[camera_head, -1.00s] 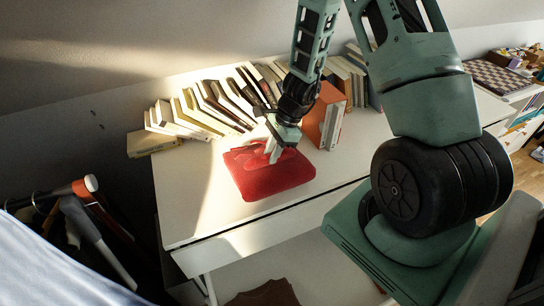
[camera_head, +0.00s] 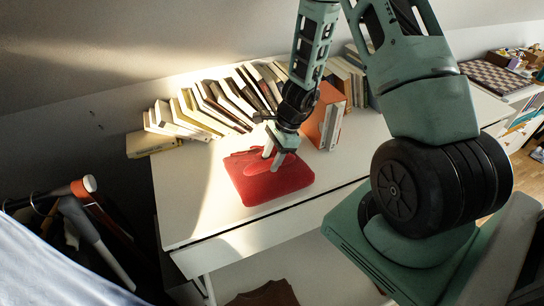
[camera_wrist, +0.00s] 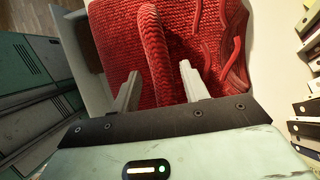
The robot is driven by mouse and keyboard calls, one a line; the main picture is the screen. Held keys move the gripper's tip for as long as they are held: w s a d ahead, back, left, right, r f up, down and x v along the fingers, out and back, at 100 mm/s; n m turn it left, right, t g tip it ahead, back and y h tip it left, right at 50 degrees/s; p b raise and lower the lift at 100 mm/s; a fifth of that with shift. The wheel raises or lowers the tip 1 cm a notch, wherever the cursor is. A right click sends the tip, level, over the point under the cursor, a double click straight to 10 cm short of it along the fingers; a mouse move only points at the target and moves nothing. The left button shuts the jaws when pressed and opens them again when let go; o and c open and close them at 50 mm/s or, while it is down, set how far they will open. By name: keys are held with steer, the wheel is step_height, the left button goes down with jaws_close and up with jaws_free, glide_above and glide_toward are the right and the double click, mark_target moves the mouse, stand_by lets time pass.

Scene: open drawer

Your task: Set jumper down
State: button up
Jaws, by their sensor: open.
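The red jumper (camera_head: 270,177) lies folded on the white dresser top (camera_head: 190,215), in front of the row of books. It also fills the upper middle of the wrist view (camera_wrist: 210,45), where its knit shows, with a thick ridge of knit between my fingers. My gripper (camera_head: 271,160) is just above the jumper and points down at it. In the wrist view my gripper (camera_wrist: 160,88) has its two pale fingers spread apart, with the jumper right beyond the tips. Whether the fingertips touch the cloth I cannot tell.
Leaning books (camera_head: 215,105) line the wall behind the jumper, and an orange box file (camera_head: 322,115) stands close to its right. A clothes rail with hangers (camera_head: 75,190) is at the left. A brown garment (camera_head: 265,294) lies below the drawer front. A chessboard (camera_head: 495,77) is at far right.

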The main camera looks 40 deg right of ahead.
steer(key=v, duration=1.1)
steer(key=s+a+r+n+g, duration=0.1)
steer(key=s+a+r+n, duration=0.1)
steer(key=a+r+n, duration=0.3)
steer(key=s+a+r+n, duration=0.1)
steer(key=a+n, duration=0.2)
steer(key=a, duration=0.4)
steer(key=s+a+r+n+g, duration=0.1)
steer(key=s+a+r+n, duration=0.1)
steer(key=a+r+n, duration=0.3)
steer(key=s+a+r+n+h, duration=0.3)
steer(key=s+a+n, duration=0.8)
steer(key=s+n, duration=0.4)
steer(key=shift+n+t+h+p, duration=0.3)
steer(key=shift+n+t+p, duration=0.1)
steer(key=shift+n+p, duration=0.1)
